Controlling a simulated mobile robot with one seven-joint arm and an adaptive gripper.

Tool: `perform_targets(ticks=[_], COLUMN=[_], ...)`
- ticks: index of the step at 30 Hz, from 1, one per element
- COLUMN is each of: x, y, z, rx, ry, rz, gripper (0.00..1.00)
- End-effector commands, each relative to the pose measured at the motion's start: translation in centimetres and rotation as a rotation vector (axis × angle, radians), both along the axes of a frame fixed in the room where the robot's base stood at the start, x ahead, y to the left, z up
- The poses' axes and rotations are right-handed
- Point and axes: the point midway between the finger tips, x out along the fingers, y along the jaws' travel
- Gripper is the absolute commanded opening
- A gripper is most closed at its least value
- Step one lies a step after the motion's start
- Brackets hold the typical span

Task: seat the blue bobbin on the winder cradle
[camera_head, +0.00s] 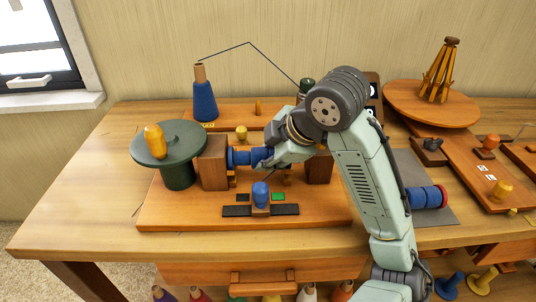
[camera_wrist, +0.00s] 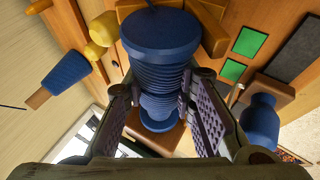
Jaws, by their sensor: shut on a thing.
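The blue bobbin (camera_head: 240,157) lies level between the two brown blocks of the winder, its left end close to the left block (camera_head: 212,163). My gripper (camera_head: 267,158) is shut around it from the right. In the wrist view the ribbed bobbin (camera_wrist: 158,45) sits between the two finger pads of my gripper (camera_wrist: 160,105). The winder cradle's yellow-orange supports (camera_wrist: 212,28) show beside the bobbin's near flange. I cannot tell whether the bobbin rests on them. The right block (camera_head: 319,169) is partly hidden by my arm.
A green wheel (camera_head: 165,151) with a yellow knob stands at left. A blue lever knob (camera_head: 260,193) stands in front of the bobbin. A blue yarn cone (camera_head: 204,101) is behind. A red-ended blue bobbin (camera_head: 425,197) lies on a grey mat at right. The table's left front is clear.

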Motion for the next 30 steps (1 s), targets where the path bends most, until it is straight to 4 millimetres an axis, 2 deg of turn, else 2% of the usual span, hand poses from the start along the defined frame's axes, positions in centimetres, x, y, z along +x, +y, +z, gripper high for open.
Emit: perform_targets(ticks=[3, 4, 14, 30], x=[-0.03, -0.03, -0.02, -0.01], y=[0.13, 0.13, 0.15, 0.18], z=[-0.36, -0.37, -0.39, -0.41], rx=[0.001, 0.001, 0.002, 0.003], ry=[0.007, 0.007, 0.008, 0.008], rz=[0.004, 0.004, 0.004, 0.004], gripper=[0.00, 0.26, 0.47, 0.48])
